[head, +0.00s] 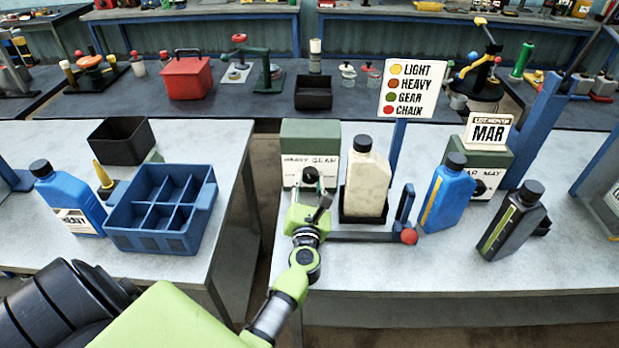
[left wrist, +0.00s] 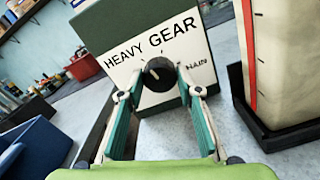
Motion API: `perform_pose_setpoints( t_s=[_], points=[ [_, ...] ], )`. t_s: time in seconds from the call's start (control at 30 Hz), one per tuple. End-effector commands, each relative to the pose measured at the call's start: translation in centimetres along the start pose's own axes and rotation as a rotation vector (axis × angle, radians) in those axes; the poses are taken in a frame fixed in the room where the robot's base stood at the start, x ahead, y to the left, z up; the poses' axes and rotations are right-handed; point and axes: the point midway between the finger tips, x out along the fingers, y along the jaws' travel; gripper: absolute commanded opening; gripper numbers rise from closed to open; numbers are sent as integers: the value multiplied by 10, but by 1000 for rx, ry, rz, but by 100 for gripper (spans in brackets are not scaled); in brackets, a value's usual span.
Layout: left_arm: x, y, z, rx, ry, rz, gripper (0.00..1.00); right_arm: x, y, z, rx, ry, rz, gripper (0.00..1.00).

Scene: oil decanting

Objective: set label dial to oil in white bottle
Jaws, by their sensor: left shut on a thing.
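A green dial box (head: 310,137) with a white face stands at the left of the right-hand bench. In the left wrist view its face (left wrist: 150,45) reads HEAVY, GEAR and a partly hidden word ending in AIN. My left gripper (head: 311,186) reaches its front and is shut on the black dial knob (left wrist: 158,74). A pale mark shows on the knob, but its exact setting is unclear. The white bottle (head: 367,180) with a black cap stands upright right of the box; the left wrist view shows a red strip on the bottle (left wrist: 284,60). My right gripper is out of view.
A sign (head: 411,88) lists LIGHT yellow, HEAVY orange-brown, GEAR green, CHAIN red. A red-knobbed lever (head: 408,236), blue bottle (head: 446,195) and black bottle (head: 512,222) stand to the right. A blue divided crate (head: 160,240) sits on the left bench, with a gap between benches.

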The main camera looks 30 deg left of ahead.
Motion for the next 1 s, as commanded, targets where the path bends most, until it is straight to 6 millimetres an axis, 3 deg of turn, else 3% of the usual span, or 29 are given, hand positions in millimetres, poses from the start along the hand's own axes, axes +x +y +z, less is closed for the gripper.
perform_pose_setpoints(
  t_s=[1.0],
  points=[
    [0,0,2,966,1,-2,11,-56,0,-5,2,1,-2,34]
  ],
)
